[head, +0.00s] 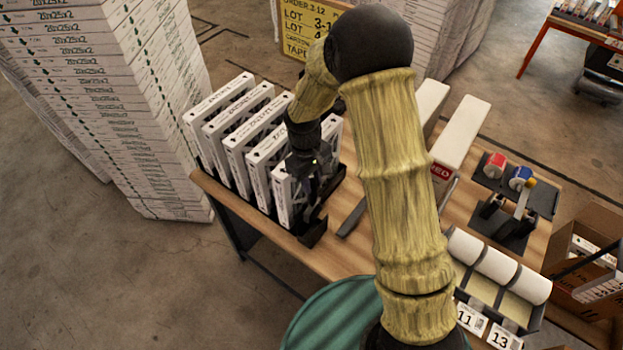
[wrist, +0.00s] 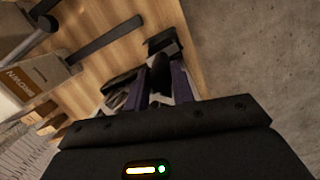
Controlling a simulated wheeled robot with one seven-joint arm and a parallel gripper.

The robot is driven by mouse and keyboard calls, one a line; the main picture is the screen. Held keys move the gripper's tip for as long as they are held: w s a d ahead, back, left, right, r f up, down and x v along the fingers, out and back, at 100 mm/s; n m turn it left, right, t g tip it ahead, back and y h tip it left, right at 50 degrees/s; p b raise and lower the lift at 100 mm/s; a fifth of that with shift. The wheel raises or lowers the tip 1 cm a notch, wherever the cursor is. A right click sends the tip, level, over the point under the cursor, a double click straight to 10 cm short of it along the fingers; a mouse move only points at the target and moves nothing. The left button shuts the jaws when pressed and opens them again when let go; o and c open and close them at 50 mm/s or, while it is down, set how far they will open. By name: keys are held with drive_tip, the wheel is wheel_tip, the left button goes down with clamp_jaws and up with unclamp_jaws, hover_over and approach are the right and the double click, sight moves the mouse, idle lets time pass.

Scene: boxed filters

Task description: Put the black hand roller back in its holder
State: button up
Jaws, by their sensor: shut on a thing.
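My gripper (head: 318,190) is low over the wooden table, beside the front end of the row of filter boxes. In the wrist view its two purplish fingers (wrist: 163,88) are closed around a dark thing, seemingly the black hand roller (wrist: 160,70). Its far part shows between the fingers; the rest is hidden. A small black bracket-like piece (wrist: 166,42) stands at the table edge just beyond the fingertips. It also shows in the head view (head: 314,232), below my gripper. It may be the holder, but I cannot tell for certain. Whether the roller touches it is unclear.
Several white filter boxes (head: 238,130) stand upright on the left of the table. A flat black bar (head: 352,218) lies on the wood to the right. Tape dispensers (head: 515,190) and white rolls (head: 497,264) are farther right.

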sight(313, 207)
drive_tip(key=f+b, duration=0.1)
drive_tip(key=f, duration=0.1)
drive_tip(key=shift+s+d+f+b, duration=0.15)
drive_tip(key=shift+d+f+b, duration=0.05)
drive_tip(key=shift+f+b, duration=0.15)
drive_tip(key=shift+a+f+b, duration=0.25)
drive_tip(key=shift+f+b, duration=0.6)
drive_tip(key=shift+f, duration=0.3)
drive_tip(key=shift+s+f+b, duration=0.15)
drive_tip(key=shift+f+b, duration=0.4)
drive_tip(key=shift+f, duration=0.2)
drive_tip(key=shift+f+b, duration=2.05)
drive_tip(key=shift+f, duration=0.9)
drive_tip(key=o, duration=1.1)
drive_tip(key=shift+d, duration=0.1)
drive_tip(key=shift+c, duration=0.2)
drive_tip(key=shift+r, duration=0.1)
